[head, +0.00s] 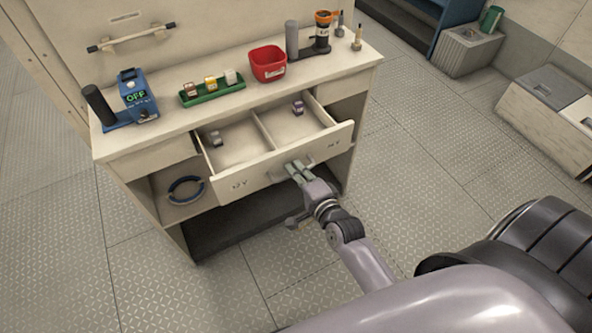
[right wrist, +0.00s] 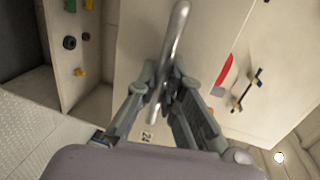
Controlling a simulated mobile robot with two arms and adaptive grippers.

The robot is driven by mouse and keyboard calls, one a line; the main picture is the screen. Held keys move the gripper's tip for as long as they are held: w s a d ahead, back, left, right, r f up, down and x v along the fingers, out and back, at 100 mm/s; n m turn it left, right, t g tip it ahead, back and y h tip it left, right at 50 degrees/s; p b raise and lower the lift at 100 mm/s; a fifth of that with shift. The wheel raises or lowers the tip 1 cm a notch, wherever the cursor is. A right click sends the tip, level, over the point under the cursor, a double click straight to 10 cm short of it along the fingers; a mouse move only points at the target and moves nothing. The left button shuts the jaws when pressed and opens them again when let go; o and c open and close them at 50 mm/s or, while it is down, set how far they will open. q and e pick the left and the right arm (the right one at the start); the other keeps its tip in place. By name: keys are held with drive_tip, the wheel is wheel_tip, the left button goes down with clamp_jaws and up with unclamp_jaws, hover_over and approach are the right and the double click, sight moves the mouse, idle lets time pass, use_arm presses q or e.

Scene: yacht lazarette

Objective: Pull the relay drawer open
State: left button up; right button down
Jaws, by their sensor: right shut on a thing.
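The relay drawer (head: 226,187) stands well out from the cream workbench, so its inside shows. A divider splits it into two compartments. A grey relay (head: 214,138) sits in the left compartment and a purple relay (head: 298,108) in the right one. My right gripper (head: 298,169) is shut on the drawer's bar handle (head: 309,160), at the middle of the drawer front. The metal handle (right wrist: 177,38) also shows between the fingers of my right gripper (right wrist: 166,82) in the right wrist view. My left gripper is not in view.
The bench top (head: 170,122) holds a blue device (head: 138,98) reading OFF, a green tray (head: 214,93) of relays, a red bin (head: 267,64) and an orange-topped tool (head: 323,32). A blue ring (head: 186,190) lies on the open shelf below. Bare floor surrounds the bench front.

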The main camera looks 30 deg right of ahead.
drive_tip(key=c, duration=2)
unclamp_jaws()
drive_tip(key=shift+o, duration=0.2)
drive_tip(key=shift+s, duration=0.1)
drive_tip(key=v, duration=1.1)
drive_tip(key=shift+s, duration=0.4)
drive_tip(key=s+a+f+n+g, duration=0.1)
drive_tip(key=s+f+n+g, duration=0.25)
drive_tip(key=f, duration=0.65)
drive_tip(key=s+a+f+n+g, duration=0.15)
drive_tip(key=s+f+n, duration=0.25)
drive_tip(key=f, duration=0.7)
drive_tip(key=s+f+n+g, duration=0.3)
drive_tip(key=s+f, duration=0.1)
drive_tip(key=f, duration=0.6)
drive_tip(key=s+d+f+n+g, duration=0.1)
drive_tip(key=s+f+n+g, duration=0.2)
drive_tip(key=s, duration=0.6)
drive_tip(key=s+d+f+n+g, duration=0.2)
drive_tip(key=s+f+n, duration=0.4)
drive_tip(key=s+f, duration=0.3)
drive_tip(key=shift+s+f+n+g+h, duration=0.3)
drive_tip(key=shift+s+f+n+g, duration=0.05)
drive_tip(key=shift+f+g, duration=0.5)
